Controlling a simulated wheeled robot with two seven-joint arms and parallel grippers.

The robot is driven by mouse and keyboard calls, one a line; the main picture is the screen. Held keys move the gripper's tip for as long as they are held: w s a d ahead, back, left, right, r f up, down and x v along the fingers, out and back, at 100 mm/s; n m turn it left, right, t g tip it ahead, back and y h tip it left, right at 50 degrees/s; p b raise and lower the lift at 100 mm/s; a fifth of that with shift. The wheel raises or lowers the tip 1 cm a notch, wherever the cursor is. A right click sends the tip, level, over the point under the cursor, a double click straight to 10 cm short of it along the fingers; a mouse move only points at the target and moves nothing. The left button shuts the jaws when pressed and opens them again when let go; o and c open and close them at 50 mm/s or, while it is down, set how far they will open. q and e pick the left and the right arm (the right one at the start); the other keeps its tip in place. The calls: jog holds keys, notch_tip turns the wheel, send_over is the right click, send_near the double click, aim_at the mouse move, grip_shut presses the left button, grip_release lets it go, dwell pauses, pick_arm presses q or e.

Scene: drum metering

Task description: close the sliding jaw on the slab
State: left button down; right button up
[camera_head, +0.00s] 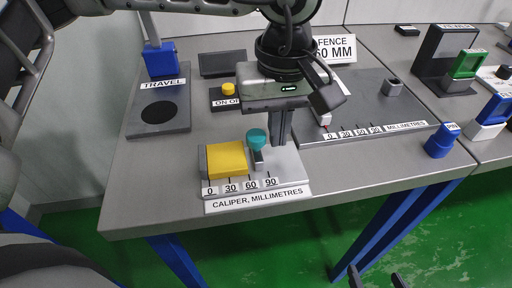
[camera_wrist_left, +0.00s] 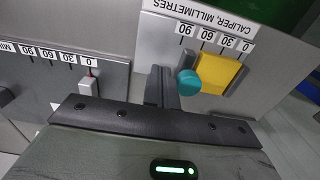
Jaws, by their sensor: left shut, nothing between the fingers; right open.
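The yellow slab (camera_head: 226,160) lies on the grey caliper plate (camera_head: 292,176), over the 0 to 60 part of its scale. The sliding jaw (camera_head: 258,157), with its teal knob (camera_head: 257,136), stands just right of the slab; whether it touches the slab is unclear. My left gripper (camera_head: 279,142) is shut and empty, pointing down just right of the knob. In the left wrist view the fingers (camera_wrist_left: 161,88) are beside the teal knob (camera_wrist_left: 189,82), with the slab (camera_wrist_left: 198,72) beyond; contact is unclear. My right gripper (camera_head: 376,279) is open at the bottom edge, away from the caliper.
The fence plate (camera_head: 365,102) with its millimetre scale lies right of the caliper. A yellow button (camera_head: 228,89) and the travel plate (camera_head: 140,119) with a blue block (camera_head: 160,60) are behind and left. A blue piece (camera_head: 440,142) stands at right. The table's front edge is close.

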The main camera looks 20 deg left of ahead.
dwell(0.3)
pick_arm(q)
jog(key=shift+s+a+b, duration=0.3)
jog(key=shift+s+a, duration=0.25)
jog(key=shift+a, duration=0.3)
dwell(0.6)
jog(key=shift+d, duration=0.1)
jog(key=shift+w+d, duration=0.35)
jog(key=shift+d, duration=0.05)
notch_tip(320, 180, up, 7)
jog(key=p, duration=0.3)
jog(key=shift+p, duration=0.35)
dwell(0.5)
